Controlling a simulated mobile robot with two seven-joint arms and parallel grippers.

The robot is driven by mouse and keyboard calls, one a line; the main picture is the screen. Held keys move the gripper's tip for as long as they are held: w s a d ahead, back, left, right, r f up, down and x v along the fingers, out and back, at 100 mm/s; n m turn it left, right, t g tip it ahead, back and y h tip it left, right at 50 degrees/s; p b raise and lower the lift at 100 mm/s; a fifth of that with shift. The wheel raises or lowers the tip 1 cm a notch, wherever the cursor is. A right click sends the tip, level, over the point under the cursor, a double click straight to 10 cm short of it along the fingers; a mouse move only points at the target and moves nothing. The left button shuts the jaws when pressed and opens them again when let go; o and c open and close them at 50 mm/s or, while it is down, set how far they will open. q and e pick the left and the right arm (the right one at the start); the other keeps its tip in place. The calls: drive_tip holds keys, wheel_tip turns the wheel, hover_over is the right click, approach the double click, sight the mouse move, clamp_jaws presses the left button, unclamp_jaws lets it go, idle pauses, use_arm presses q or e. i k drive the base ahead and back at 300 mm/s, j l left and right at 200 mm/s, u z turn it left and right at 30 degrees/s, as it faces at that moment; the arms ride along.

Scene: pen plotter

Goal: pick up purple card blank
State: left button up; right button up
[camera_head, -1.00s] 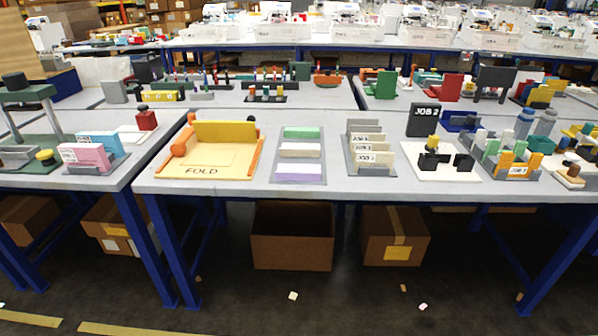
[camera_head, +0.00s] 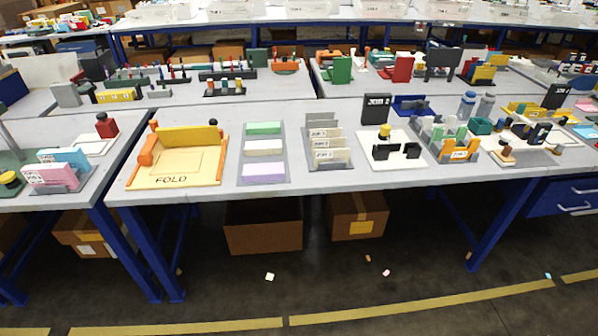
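The purple card blank (camera_head: 263,170) lies in the nearest slot of a grey tray (camera_head: 241,155) on the front table. A white card blank (camera_head: 264,147) and a green card blank (camera_head: 264,128) lie in the slots behind it. Neither of my grippers shows in the head view.
An orange and yellow folding board marked FOLD (camera_head: 190,165) is left of the tray. A grey rack of job cards (camera_head: 326,150) stands to its right. A white board with black blocks (camera_head: 397,150) is further right. A cardboard box (camera_head: 262,236) is under the table.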

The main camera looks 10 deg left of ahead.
sight(263, 172)
drive_tip(key=i+j+z, duration=0.15)
drive_tip(key=j+z, duration=0.25)
drive_tip(key=i+j+z, duration=0.1)
drive_tip(key=z, duration=0.35)
drive_tip(key=j+z, duration=0.8)
